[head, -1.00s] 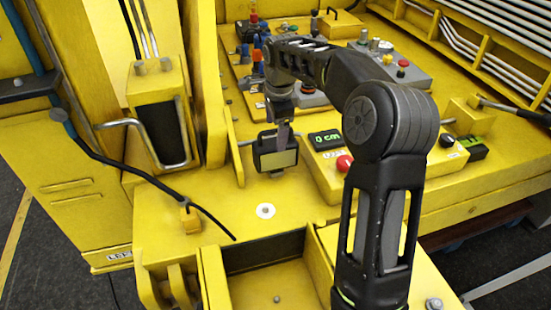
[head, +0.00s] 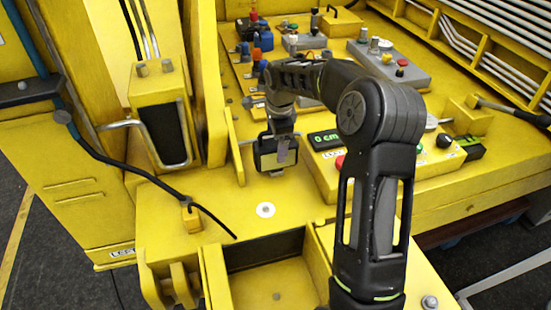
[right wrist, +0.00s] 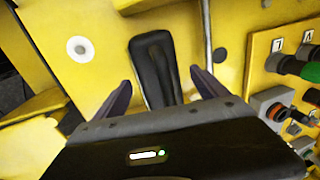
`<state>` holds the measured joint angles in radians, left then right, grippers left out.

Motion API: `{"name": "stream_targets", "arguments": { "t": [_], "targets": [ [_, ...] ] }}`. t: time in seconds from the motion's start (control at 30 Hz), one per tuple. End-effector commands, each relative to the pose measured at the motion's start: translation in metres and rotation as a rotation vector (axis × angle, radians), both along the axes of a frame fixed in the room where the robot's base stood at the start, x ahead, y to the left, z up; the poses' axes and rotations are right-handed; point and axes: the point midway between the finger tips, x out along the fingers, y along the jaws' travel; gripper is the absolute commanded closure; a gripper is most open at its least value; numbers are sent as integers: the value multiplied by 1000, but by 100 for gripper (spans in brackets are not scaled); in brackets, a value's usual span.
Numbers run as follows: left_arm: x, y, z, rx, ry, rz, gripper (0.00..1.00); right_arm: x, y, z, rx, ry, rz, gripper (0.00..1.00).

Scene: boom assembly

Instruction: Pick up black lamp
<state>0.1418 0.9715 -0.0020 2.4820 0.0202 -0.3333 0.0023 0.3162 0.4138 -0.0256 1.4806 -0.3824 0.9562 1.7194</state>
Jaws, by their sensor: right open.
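The black lamp (head: 265,163) has a dark housing and a pale front panel, and stands on the yellow deck in the middle of the head view. My right gripper (head: 283,148) is at the lamp's top, pointing down, with a finger in front of the pale panel. In the right wrist view, the lamp (right wrist: 153,62) shows as a narrow black shape between the two spread fingers of the right gripper (right wrist: 160,82). The gripper is open, with gaps visible at both sides of the lamp. My left gripper is out of view.
A yellow control box with a green "0 cm" display (head: 325,139) stands just right of the lamp. Grey button boxes (head: 398,67) lie behind it. A black cable (head: 130,167) hangs at the left. The deck around the white disc (head: 265,210) is clear.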

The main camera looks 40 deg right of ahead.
Motion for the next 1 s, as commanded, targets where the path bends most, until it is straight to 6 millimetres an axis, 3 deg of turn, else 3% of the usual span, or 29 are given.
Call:
{"name": "stream_targets", "arguments": {
  "t": [0.17, 1.0],
  "targets": [
    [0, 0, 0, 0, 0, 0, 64, 0, 0, 0, 0, 0, 0, 18],
    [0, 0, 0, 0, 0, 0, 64, 0, 0, 0, 0, 0, 0, 86]
  ]
}}
